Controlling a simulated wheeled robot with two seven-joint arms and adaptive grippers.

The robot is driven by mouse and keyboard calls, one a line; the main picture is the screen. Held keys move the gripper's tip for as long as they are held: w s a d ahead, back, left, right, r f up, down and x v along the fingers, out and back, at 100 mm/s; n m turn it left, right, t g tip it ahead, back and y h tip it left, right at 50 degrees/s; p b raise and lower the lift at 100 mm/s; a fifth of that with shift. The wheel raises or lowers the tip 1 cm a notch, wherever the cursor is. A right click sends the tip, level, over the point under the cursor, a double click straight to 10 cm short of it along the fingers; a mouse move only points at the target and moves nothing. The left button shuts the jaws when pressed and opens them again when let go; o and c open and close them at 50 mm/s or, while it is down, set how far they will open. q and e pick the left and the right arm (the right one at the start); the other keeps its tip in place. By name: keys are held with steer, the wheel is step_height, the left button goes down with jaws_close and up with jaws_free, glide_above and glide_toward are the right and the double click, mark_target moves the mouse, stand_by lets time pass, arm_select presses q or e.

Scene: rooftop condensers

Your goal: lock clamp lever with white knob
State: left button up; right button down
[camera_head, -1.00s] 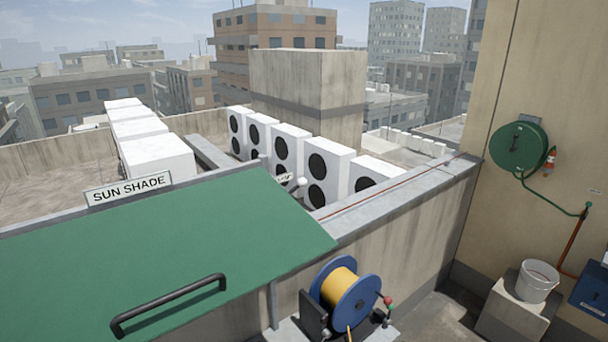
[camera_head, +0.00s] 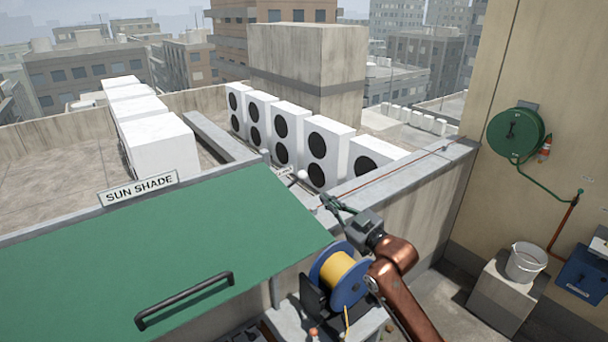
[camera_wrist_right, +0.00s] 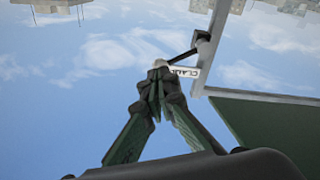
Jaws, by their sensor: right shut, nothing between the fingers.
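The clamp's white knob (camera_head: 302,175) shows beyond the right edge of the green sun shade, beside a small white label (camera_head: 285,171). In the right wrist view the white knob (camera_wrist_right: 160,63) is at the end of a thin dark lever (camera_wrist_right: 181,55) that runs to a grey frame post. The label (camera_wrist_right: 186,71), partly covered, seems to read CLAMP. My right gripper (camera_head: 328,201) is shut and empty, to the right of and below the knob in the head view. In the wrist view its fingertips (camera_wrist_right: 158,77) overlap the knob's lower side; I cannot tell whether they touch. My left gripper is not in view.
The green sun shade (camera_head: 190,240) with a black handle (camera_head: 185,300) fills the lower left. A blue reel with yellow line (camera_head: 340,270) stands below my right gripper, partly behind my arm. A parapet (camera_head: 400,180) runs behind. A bucket (camera_head: 526,262) stands at right.

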step_height(320, 180, up, 7)
steer(key=s+a+n+y, duration=0.1)
steer(key=a, duration=0.1)
steer(key=shift+s+a+r+n+y, duration=0.15)
steer(key=shift+n+y, duration=0.15)
step_height(320, 180, up, 2)
steer(key=p, duration=0.4)
glide_above(304, 173)
steer(key=s+a, duration=0.2)
steer(key=f, duration=0.1)
steer(key=d+f, duration=0.1)
steer(key=d+f+p, duration=0.1)
steer(key=shift+w+f, duration=0.25)
steer(key=shift+a+f, duration=0.1)
steer(key=shift+a, duration=0.1)
steer(key=shift+d, duration=0.2)
